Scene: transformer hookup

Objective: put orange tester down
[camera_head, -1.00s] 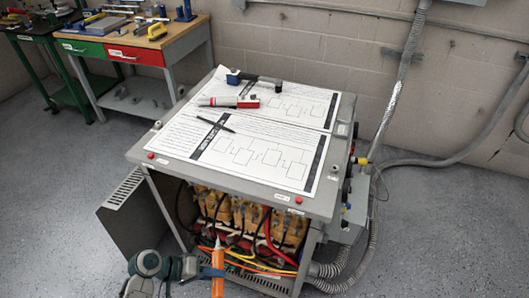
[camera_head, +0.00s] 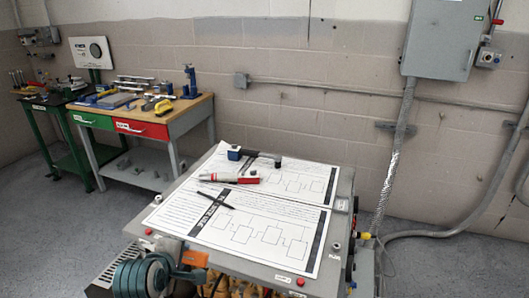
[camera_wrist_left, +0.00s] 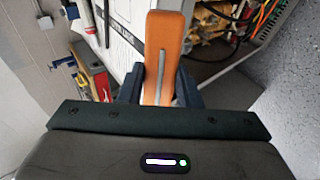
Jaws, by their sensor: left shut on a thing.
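My left gripper (camera_head: 182,268) is shut on the orange tester (camera_head: 195,257), at the front left of the grey transformer cabinet (camera_head: 228,262). In the left wrist view the orange tester (camera_wrist_left: 165,40) is a long orange bar with a grey strip. It stands out between the two dark fingers of my left gripper (camera_wrist_left: 160,88). In the head view only a short piece of the tester shows; whether it touches the cabinet top I cannot tell. My right gripper is not in view.
Printed diagram sheets (camera_head: 262,232) cover most of the cabinet top. On them lie a red and white tool (camera_head: 232,178), a black pen (camera_head: 216,200) and a blue-ended black tool (camera_head: 256,156). A workbench (camera_head: 172,130) with tools stands behind at left.

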